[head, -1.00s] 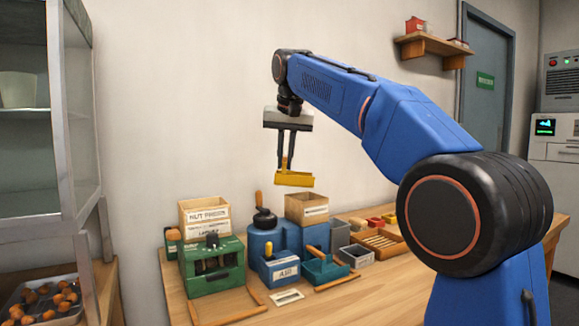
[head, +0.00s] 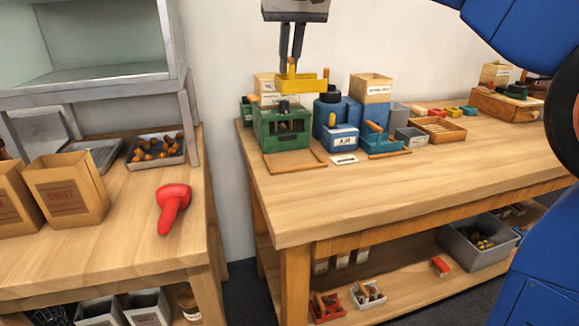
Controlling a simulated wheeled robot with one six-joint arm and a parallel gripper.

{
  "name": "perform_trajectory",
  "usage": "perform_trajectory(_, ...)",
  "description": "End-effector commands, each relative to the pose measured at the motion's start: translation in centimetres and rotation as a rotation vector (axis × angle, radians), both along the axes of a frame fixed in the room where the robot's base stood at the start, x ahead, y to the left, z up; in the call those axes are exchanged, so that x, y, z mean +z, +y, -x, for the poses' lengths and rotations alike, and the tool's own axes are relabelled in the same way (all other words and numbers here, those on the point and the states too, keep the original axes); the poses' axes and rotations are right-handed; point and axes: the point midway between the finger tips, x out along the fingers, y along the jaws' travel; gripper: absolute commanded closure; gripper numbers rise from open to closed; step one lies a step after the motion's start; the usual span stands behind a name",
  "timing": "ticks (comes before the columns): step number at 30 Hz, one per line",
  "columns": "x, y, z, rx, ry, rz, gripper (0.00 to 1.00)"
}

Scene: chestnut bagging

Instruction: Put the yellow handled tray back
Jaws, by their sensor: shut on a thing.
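The yellow handled tray (head: 303,84) is held in my gripper (head: 290,66), whose two long dark fingers are shut on it. The tray hangs in the air in front of the wall, above the back left of the right-hand workbench. In the picture it overlaps the top of the green box (head: 281,128) and the wooden box behind; it looks apart from them. A blue-green handled tray (head: 379,139) sits on the bench to the right of the blue containers.
Blue containers (head: 339,137) and a wooden box (head: 371,88) crowd the bench's back. The bench's front (head: 400,185) is clear. On the left table stand paper bags (head: 70,190), a red scoop-like tool (head: 172,207) and a metal tray of chestnuts (head: 156,163). A gap separates the tables.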

Motion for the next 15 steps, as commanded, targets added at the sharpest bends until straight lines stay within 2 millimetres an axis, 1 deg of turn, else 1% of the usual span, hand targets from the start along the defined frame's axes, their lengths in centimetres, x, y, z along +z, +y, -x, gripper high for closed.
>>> perform_trajectory(1, -0.1, 0.5, 0.5, 0.016, -0.001, 0.002, 1.00)
perform_trajectory(3, -0.3, 0.9, 0.9, 0.032, -0.001, 0.006, 1.00)
perform_trajectory(5, -0.6, 1.1, 1.1, 0.039, 0.000, 0.008, 1.00)
perform_trajectory(8, -1.6, 1.3, 1.3, 0.045, 0.000, 0.009, 1.00)
perform_trajectory(11, -3.4, 1.2, 1.3, 0.045, 0.001, 0.010, 1.00)
perform_trajectory(15, -6.5, 1.2, 1.3, 0.044, 0.001, 0.009, 1.00)
